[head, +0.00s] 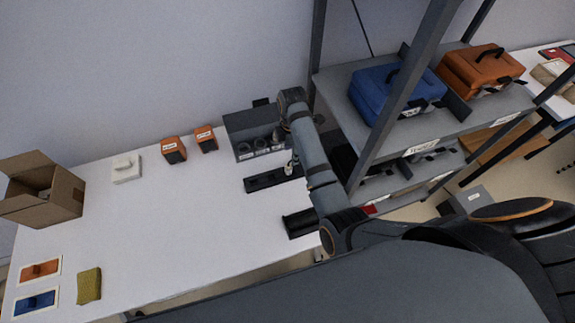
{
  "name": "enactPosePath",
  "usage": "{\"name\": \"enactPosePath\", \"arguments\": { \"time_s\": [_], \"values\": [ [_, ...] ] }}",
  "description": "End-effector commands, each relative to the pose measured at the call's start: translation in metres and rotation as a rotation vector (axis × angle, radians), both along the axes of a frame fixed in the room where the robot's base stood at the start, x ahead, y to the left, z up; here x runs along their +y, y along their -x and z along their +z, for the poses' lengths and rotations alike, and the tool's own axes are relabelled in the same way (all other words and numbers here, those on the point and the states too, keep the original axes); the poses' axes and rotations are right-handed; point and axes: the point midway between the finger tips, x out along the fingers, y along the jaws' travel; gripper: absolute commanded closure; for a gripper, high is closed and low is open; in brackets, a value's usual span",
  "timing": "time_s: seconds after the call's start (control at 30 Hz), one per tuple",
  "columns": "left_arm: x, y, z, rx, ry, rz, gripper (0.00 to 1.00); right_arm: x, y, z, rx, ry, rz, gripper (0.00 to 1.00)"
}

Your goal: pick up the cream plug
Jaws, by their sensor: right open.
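A small pale piece, which looks like the cream plug (289,171), shows at the long black tray (262,182) on the white table. It is too small to tell whether it stands in the tray or beside it. My right arm reaches over the table from the lower right. Its gripper (292,164) is open, pointing down close to the pale piece. Whether they touch cannot be told. My left gripper is out of view.
A dark grey box (237,126) with round fittings stands behind the tray. A second black tray (298,223) lies nearer. Orange units (174,148), a white block (127,167) and a cardboard box (67,193) stand left. A metal shelf (455,112) rises right. The table's middle is clear.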

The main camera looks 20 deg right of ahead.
Motion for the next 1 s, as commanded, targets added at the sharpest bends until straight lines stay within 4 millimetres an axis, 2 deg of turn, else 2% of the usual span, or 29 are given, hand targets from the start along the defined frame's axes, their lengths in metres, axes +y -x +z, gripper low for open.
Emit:
{"name": "enactPosePath", "arguments": {
  "time_s": [0.07, 0.17, 0.37, 0.43, 0.6, 0.7, 0.93, 1.0],
  "values": [
    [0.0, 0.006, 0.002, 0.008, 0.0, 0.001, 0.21, 0.0, 0.001, -0.014, 0.003, 0.001, 0.0, 0.51],
    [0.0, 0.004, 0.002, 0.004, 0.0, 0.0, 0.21, 0.0, 0.0, -0.026, 0.001, 0.001, 0.0, 0.51],
    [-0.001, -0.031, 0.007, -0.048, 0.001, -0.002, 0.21, 0.001, 0.0, -0.033, 0.0, 0.001, 0.0, 0.51],
    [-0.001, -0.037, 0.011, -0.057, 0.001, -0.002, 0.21, 0.004, 0.0, -0.041, 0.004, 0.001, 0.001, 0.51],
    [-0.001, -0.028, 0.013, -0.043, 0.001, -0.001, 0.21, 0.008, -0.001, -0.071, 0.002, 0.002, 0.0, 0.51],
    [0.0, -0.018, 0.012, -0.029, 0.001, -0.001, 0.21, 0.008, -0.001, -0.08, 0.001, 0.002, 0.0, 0.51],
    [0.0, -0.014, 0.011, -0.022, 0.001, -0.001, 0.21, 0.008, -0.001, -0.082, -0.001, 0.001, 0.0, 0.51],
    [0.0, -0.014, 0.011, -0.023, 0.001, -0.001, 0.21, 0.008, -0.001, -0.082, -0.001, 0.001, 0.0, 0.61]
  ]
}}
